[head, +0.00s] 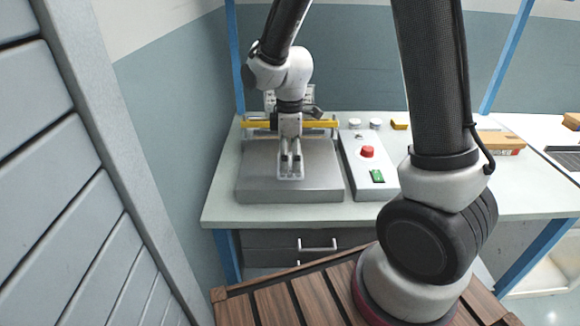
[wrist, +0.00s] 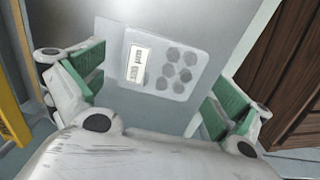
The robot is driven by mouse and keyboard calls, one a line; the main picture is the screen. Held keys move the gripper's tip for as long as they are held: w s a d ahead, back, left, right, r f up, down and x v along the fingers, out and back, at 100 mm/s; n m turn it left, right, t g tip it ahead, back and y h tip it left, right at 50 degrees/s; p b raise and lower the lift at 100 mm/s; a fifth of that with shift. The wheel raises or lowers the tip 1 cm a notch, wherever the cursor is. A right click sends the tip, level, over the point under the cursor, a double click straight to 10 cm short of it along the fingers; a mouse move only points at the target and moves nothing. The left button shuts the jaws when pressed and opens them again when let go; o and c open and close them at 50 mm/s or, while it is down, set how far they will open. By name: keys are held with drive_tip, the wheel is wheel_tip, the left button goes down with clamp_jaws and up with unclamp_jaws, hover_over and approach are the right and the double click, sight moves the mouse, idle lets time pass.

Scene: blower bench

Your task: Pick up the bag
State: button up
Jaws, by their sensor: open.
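The bag (wrist: 165,62) looks like a flat, clear pouch with a white label and several dark round pieces inside. In the wrist view it lies on the grey metal plate (wrist: 120,20). My gripper (wrist: 155,90) is open, with its green-padded fingers apart on either side of the bag and nothing held. In the head view my gripper (head: 290,166) points down over the middle of the plate (head: 260,190). The bag cannot be made out there, as the gripper covers that spot. I cannot tell how far the fingertips are above the plate.
A yellow bar (head: 258,124) runs along the plate's back edge. A control box (head: 358,150) with a red button (head: 367,152) and a green switch (head: 377,176) stands close on the right. A box (head: 498,143) sits further right.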

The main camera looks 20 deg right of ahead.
drive_tip(key=shift+f, duration=0.8)
drive_tip(key=c, duration=1)
